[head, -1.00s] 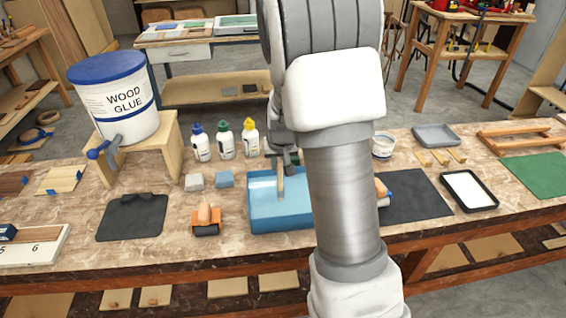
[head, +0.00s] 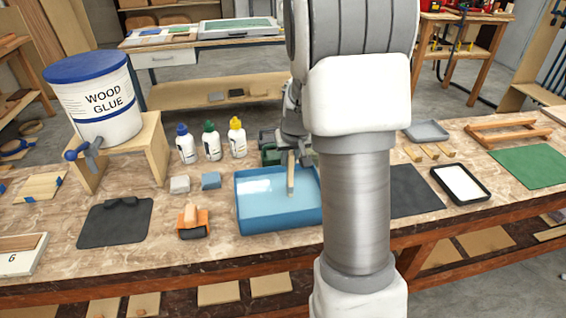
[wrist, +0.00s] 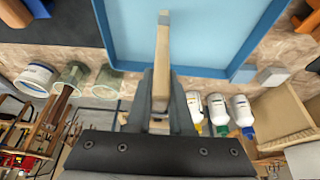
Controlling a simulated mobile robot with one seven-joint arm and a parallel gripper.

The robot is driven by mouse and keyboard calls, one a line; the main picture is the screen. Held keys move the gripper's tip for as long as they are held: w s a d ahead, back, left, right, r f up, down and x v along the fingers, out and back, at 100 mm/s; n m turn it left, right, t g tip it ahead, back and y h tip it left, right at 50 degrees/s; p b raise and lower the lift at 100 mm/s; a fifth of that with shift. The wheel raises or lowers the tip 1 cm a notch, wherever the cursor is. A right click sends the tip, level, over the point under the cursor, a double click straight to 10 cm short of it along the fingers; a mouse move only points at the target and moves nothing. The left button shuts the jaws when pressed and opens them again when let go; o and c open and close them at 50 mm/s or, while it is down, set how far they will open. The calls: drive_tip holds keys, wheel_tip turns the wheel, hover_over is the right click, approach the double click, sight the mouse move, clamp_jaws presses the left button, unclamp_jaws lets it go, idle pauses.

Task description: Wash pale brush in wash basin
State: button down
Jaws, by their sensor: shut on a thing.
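The wash basin (head: 255,217) is a blue rectangular tray with pale blue water, on the workbench left of my arm; its rim and water also show in the wrist view (wrist: 195,30). My gripper (head: 291,156) is above the basin. It is shut on the pale brush (head: 291,180), whose light wooden handle hangs steeply down over the basin. In the wrist view the brush (wrist: 162,55) stands out from between the fingers of my gripper (wrist: 161,95). The brush's lower end reaches the water area; I cannot tell how deep it is.
Three glue bottles (head: 212,142) stand behind the basin, with grey (head: 180,184) and blue (head: 211,180) blocks nearby. An orange roller (head: 193,222) lies left of the basin. A dark mat (head: 414,190) and a white-filled tray (head: 461,184) lie right. A glue bucket (head: 95,105) stands on a wooden stand.

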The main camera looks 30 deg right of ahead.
drive_tip(key=w+a+p, duration=0.1)
drive_tip(key=a+p, duration=0.1)
drive_tip(key=a, duration=0.3)
drive_tip(key=shift+w+a, duration=0.35)
drive_tip(key=shift+a, duration=0.05)
idle(0.4)
drive_tip(key=shift+s+d+b, duration=0.3)
drive_tip(key=shift+d+b, duration=0.25)
drive_tip(key=shift+d, duration=0.4)
drive_tip(key=shift+s+d+b, duration=0.25)
drive_tip(key=shift+d+b, duration=0.25)
drive_tip(key=shift+d, duration=0.5)
drive_tip(key=shift+s+d+b, duration=0.3)
drive_tip(key=shift+d+b, duration=0.25)
drive_tip(key=shift+d, duration=0.4)
drive_tip(key=a+r+p, duration=0.3)
drive_tip(key=r+p, duration=0.2)
drive_tip(key=r, duration=0.1)
drive_tip(key=shift+w+r, duration=0.15)
drive_tip(key=shift+w, duration=0.25)
